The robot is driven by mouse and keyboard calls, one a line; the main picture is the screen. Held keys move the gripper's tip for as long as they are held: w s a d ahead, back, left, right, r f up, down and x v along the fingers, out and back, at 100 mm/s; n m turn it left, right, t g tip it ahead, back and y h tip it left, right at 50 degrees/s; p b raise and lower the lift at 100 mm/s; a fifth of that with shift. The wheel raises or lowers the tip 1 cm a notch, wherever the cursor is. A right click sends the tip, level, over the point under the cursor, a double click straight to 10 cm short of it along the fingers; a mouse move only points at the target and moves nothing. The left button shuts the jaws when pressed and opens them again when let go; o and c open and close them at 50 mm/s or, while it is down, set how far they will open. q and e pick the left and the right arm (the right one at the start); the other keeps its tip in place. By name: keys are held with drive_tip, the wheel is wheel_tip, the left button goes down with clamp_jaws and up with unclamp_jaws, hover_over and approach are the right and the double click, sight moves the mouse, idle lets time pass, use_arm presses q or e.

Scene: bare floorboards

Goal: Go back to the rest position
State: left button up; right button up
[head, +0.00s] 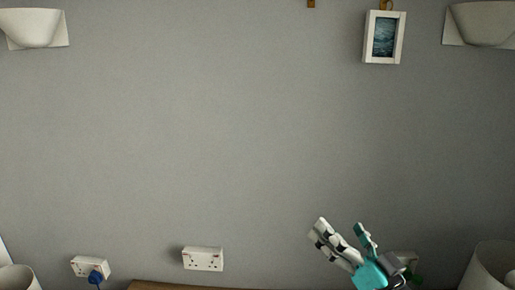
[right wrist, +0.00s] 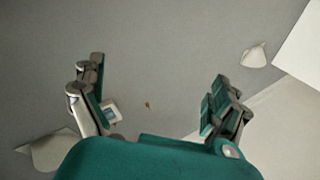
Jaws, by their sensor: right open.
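My right gripper (head: 340,236) is at the lower right of the head view, in front of the grey wall. Its fingers point up and to the left. In the right wrist view the right gripper (right wrist: 155,98) has its two fingers wide apart with nothing between them but the wall beyond. My left gripper does not show in either view.
A framed picture (head: 384,37) hangs high on the wall at right. Wall lamps (head: 34,28) (head: 480,23) are in the upper corners. A double socket (head: 203,259) and a socket with a blue plug (head: 90,268) sit low. Lampshades (head: 17,279) (head: 490,266) stand in the lower corners. A brown wooden edge (head: 190,285) shows at the bottom.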

drive_tip(key=s+f+n+g+h, duration=0.15)
drive_tip(key=s+f+g, duration=0.35)
drive_tip(key=f, duration=0.7)
drive_tip(key=s+f+g+h, duration=0.2)
drive_tip(key=s+f+g, duration=0.3)
drive_tip(key=f, duration=0.6)
drive_tip(key=s+d+f+g+h, duration=0.25)
drive_tip(key=s+f, duration=0.25)
drive_tip(key=s, duration=0.4)
drive_tip(key=s+d+f+g+h, duration=0.25)
drive_tip(key=s+f, duration=0.35)
drive_tip(key=s, duration=0.3)
wheel_tip(320, 180, down, 34)
drive_tip(key=s+g+b, duration=0.1)
drive_tip(key=g+b, duration=0.1)
drive_tip(key=b, duration=0.6)
drive_tip(key=s+d+f+b, duration=0.1)
drive_tip(key=s+f+b, duration=0.1)
drive_tip(key=s+f, duration=0.6)
drive_tip(key=s+d+f+g+b, duration=0.1)
drive_tip(key=s+f+b, duration=0.1)
drive_tip(key=s+f, duration=0.6)
wheel_tip(320, 180, down, 5)
drive_tip(key=shift+s+n+y+b, duration=0.15)
drive_tip(key=shift+n+y+b, duration=0.2)
drive_tip(key=shift+b, duration=0.05)
